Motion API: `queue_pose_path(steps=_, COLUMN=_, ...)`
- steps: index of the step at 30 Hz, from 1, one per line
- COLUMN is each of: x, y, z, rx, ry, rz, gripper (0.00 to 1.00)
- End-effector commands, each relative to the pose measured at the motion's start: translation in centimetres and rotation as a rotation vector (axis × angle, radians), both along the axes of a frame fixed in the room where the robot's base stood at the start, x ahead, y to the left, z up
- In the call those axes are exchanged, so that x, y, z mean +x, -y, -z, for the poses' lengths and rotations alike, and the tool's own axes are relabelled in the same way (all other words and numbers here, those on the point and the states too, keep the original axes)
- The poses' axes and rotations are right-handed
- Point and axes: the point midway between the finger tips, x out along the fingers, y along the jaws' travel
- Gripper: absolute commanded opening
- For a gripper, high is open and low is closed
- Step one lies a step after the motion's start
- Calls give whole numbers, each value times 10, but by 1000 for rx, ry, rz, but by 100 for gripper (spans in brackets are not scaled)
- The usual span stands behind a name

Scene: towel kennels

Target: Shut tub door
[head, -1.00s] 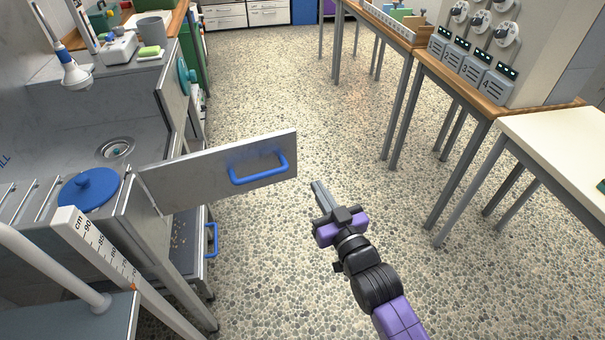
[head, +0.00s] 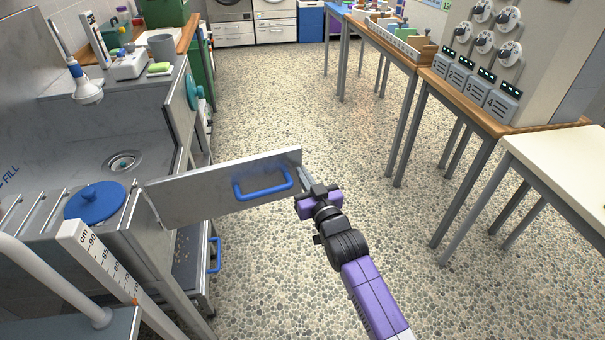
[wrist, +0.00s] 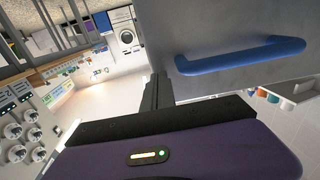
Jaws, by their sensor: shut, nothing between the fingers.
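The tub door (head: 222,189) is a grey metal panel that stands swung out from the tub (head: 120,130) at the left. It has a blue bar handle (head: 263,186), which also shows in the wrist view (wrist: 240,56). My gripper (head: 303,174) is shut and empty, at the door's free right end beside the handle. Its fingertips are close to the door's edge; I cannot tell if they touch. In the wrist view the shut fingers (wrist: 157,95) lie just left of the door panel (wrist: 200,25).
A blue lid (head: 95,203) lies on the tub's near end. A height-ruler post (head: 100,262) stands at the front left. Wooden-topped tables (head: 465,105) and a white table (head: 560,150) line the right. The pebbled floor (head: 290,90) between is clear.

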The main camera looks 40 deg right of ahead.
Motion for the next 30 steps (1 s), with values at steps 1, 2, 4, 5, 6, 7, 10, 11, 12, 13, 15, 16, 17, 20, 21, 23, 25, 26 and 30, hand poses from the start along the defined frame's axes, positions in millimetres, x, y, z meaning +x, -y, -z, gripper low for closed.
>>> queue_pose_path(steps=1, x=3, y=1, z=0, rx=0, ry=0, rz=0, gripper=0)
queue_pose_path(steps=2, x=4, y=2, z=0, rx=0, ry=1, rz=0, gripper=0)
queue_pose_path(steps=4, x=5, y=3, z=0, rx=0, ry=0, rz=0, gripper=0)
queue_pose_path(steps=5, x=6, y=3, z=0, rx=0, ry=0, rz=0, gripper=0)
queue_pose_path(steps=6, x=6, y=3, z=0, rx=0, ry=0, rz=0, gripper=0)
queue_pose_path(steps=7, x=6, y=3, z=0, rx=0, ry=0, rz=0, gripper=0)
queue_pose_path(steps=10, x=6, y=3, z=0, rx=0, ry=0, rz=0, gripper=0)
queue_pose_path(steps=11, x=6, y=2, z=0, rx=0, ry=0, rz=0, gripper=0)
queue_pose_path(steps=12, x=6, y=2, z=0, rx=0, ry=0, rz=0, gripper=0)
queue_pose_path(steps=13, x=6, y=2, z=0, rx=0, ry=0, rz=0, gripper=0)
queue_pose_path(steps=15, x=6, y=3, z=0, rx=0, ry=1, rz=0, gripper=0)
queue_pose_path(steps=16, x=7, y=3, z=0, rx=0, ry=1, rz=0, gripper=0)
queue_pose_path(steps=17, x=9, y=4, z=1, rx=0, ry=1, rz=0, gripper=0)
queue_pose_path(steps=20, x=16, y=7, z=1, rx=0, ry=2, rz=-1, gripper=0)
queue_pose_path(steps=21, x=20, y=10, z=1, rx=0, ry=3, rz=-1, gripper=0)
queue_pose_path(steps=23, x=29, y=14, z=2, rx=0, ry=3, rz=0, gripper=0)
queue_pose_path(steps=25, x=41, y=19, z=3, rx=-2, ry=4, rz=0, gripper=0)
queue_pose_path(steps=26, x=47, y=22, z=3, rx=-2, ry=4, rz=0, gripper=0)
queue_pose_path(steps=30, x=77, y=32, z=3, rx=-2, ry=4, rz=2, gripper=0)
